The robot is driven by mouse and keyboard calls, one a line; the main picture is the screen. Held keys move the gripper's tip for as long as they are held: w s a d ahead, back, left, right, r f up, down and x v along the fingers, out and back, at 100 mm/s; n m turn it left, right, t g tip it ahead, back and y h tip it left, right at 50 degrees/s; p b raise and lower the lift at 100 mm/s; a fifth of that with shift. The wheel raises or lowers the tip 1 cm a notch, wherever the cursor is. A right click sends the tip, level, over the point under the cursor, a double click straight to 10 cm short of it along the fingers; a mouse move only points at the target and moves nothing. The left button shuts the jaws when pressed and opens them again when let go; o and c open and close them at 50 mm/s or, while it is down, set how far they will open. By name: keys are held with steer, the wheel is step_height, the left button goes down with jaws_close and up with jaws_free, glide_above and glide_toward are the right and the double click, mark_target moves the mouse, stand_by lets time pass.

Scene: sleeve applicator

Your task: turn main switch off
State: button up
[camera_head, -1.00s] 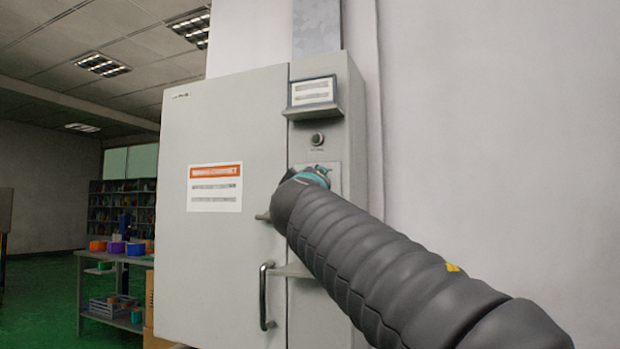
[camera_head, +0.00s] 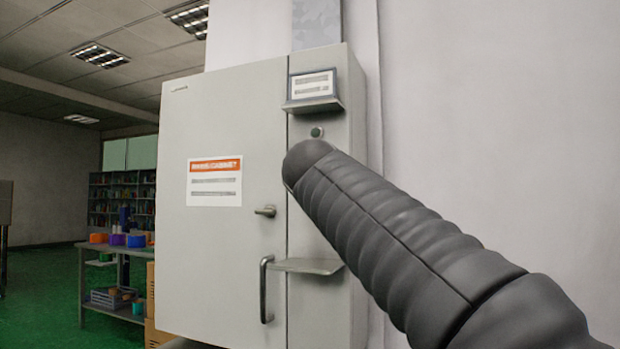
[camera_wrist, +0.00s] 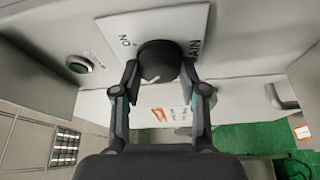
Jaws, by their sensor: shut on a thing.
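The main switch is a round black knob (camera_wrist: 158,60) on a pale plate (camera_wrist: 115,25) lettered "ON" and "MAIN", seen in the wrist view. A small light mark shows on the knob's near edge; I cannot tell clearly which setting it points to. My gripper (camera_wrist: 160,72) is shut on the knob, one finger at each side. In the head view my arm hides the switch and the gripper. The switch belongs to the narrow right-hand panel of a grey cabinet (camera_head: 225,120).
A display ledge (camera_head: 312,106), a lower shelf (camera_head: 308,266), a door lever (camera_head: 265,211) and a bar handle (camera_head: 266,290) stick out nearby. White wall stands right.

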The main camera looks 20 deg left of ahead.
stand_by(0.5)
steer(key=o, duration=1.1)
steer(key=shift+o, duration=0.2)
steer(key=v, duration=1.2)
steer(key=shift+f, duration=0.15)
